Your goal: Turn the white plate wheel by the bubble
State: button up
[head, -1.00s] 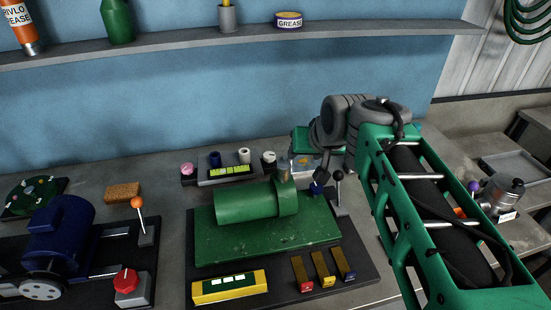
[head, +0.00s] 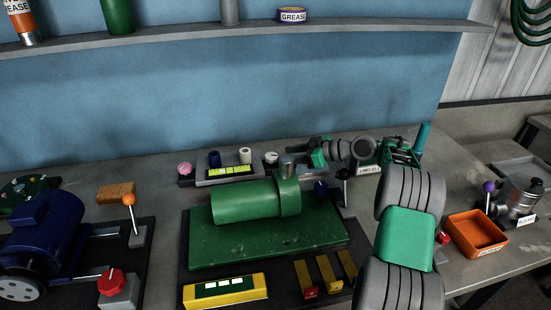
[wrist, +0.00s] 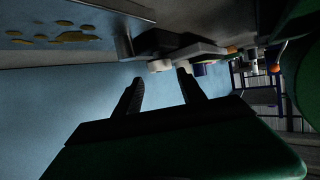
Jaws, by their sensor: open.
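A white wheel (head: 245,156) stands at the back of the bench in a row of small knobs, above a yellow-green bubble strip (head: 230,170). A dark blue knob (head: 214,158) is left of it and a paler one (head: 271,157) right of it. My gripper (head: 308,150) is open to the right of this row, apart from the white wheel. In the wrist view my gripper (wrist: 160,82) shows two dark spread fingers with nothing between them. A pale round end (wrist: 160,66) lies beyond the fingertips; I cannot tell which wheel it is.
A green cylinder (head: 245,200) on a green plate stands in front of the row. A black-knobbed lever (head: 345,175) rises close below my gripper. A blue motor (head: 45,230) is at left, an orange tray (head: 475,236) at right. A shelf (head: 200,42) runs above.

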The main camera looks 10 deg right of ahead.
aim_at(274, 156)
jog(key=x, duration=0.5)
jog(key=shift+w+a+p, duration=0.15)
jog(key=shift+p, duration=0.25)
grip_shut()
